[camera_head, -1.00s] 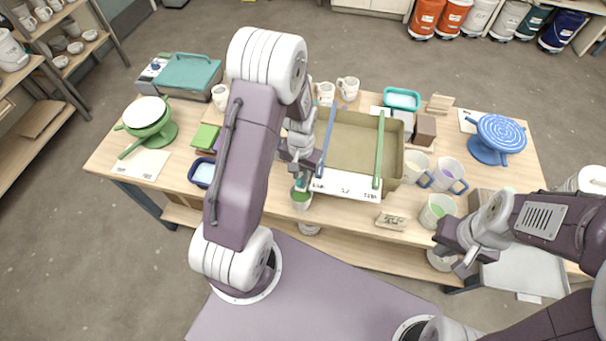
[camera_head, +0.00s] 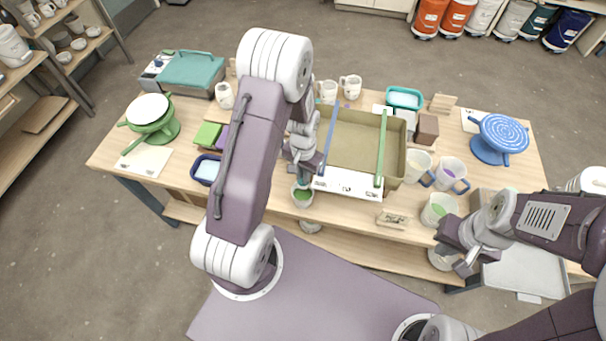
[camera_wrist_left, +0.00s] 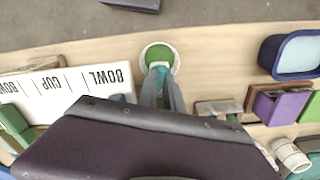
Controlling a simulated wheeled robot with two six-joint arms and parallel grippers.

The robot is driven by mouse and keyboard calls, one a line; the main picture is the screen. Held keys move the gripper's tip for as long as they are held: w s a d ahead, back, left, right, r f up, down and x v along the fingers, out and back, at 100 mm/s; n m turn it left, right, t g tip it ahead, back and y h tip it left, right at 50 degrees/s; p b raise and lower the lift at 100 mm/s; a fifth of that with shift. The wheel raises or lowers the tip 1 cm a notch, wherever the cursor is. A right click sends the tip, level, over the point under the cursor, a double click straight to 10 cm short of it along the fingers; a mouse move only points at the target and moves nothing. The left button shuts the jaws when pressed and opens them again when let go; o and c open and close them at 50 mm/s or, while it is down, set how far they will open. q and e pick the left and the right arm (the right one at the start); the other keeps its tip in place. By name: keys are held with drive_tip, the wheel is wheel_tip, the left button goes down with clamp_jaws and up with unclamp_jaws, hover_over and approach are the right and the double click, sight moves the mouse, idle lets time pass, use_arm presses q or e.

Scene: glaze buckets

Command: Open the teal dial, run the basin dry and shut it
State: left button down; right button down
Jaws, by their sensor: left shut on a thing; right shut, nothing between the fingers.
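My left gripper (camera_wrist_left: 163,88) points down behind a small round white basin (camera_head: 303,204) at the table's front edge. It is shut on a small teal part, the teal dial (camera_wrist_left: 158,68), at the basin's side. The basin also shows in the left wrist view, with green liquid (camera_wrist_left: 158,52) inside. How far the dial is turned cannot be told. A white bucket (camera_head: 310,227) shows below the table edge under the basin. My right gripper (camera_head: 464,262) is shut and empty at the right, past the table's front edge.
An olive box (camera_head: 360,135) with blue and green bars stands right of my left gripper, with a white label board (camera_head: 347,183) in front. A dark blue tray (camera_head: 206,170) is to the left. Another white vessel with green inside (camera_head: 438,210) and mugs stand to the right.

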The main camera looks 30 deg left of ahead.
use_arm(q)
drive_tip(key=m, duration=1)
drive_tip(key=shift+m, duration=2.1)
drive_tip(key=c, duration=1.8)
unclamp_jaws()
drive_tip(key=shift+o, duration=0.2)
wheel_tip(320, 180, up, 9)
drive_tip(key=shift+b, duration=0.4)
